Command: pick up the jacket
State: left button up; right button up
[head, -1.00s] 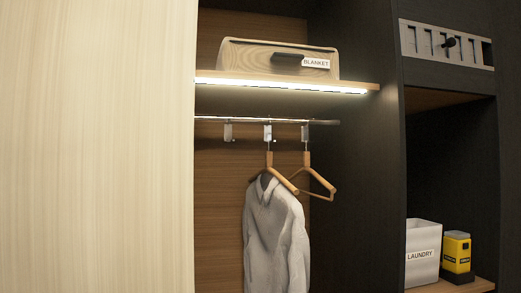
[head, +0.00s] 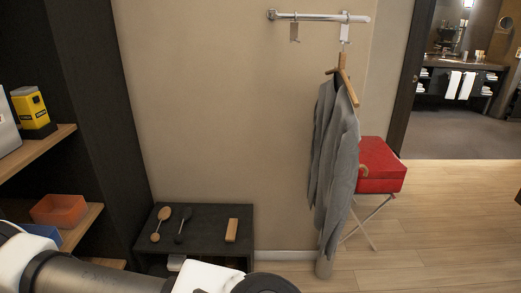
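A grey jacket (head: 334,165) hangs on a wooden hanger (head: 345,78) at the right of the head view. The hanger hangs from a hook on a short metal rail (head: 318,17) fixed to the beige wall. The jacket hangs freely, and no gripper touches it. A white and dark part of my own arm crosses the lower left of the view, well below and left of the jacket. No gripper fingertips can be made out in this view.
A low dark bench (head: 206,218) with brushes and a wooden block stands left of the jacket. A red case (head: 381,167) rests on a folding stand behind it. A shelf unit (head: 66,133) is at far left. Open floor lies at right.

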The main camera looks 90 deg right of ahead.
aim_at(333, 173)
jog(key=z, duration=3.25)
jog(key=i+j+z, duration=0.1)
jog(key=j, duration=0.65)
jog(key=i+j+z, duration=0.15)
jog(key=j, duration=0.6)
jog(key=k, duration=0.05)
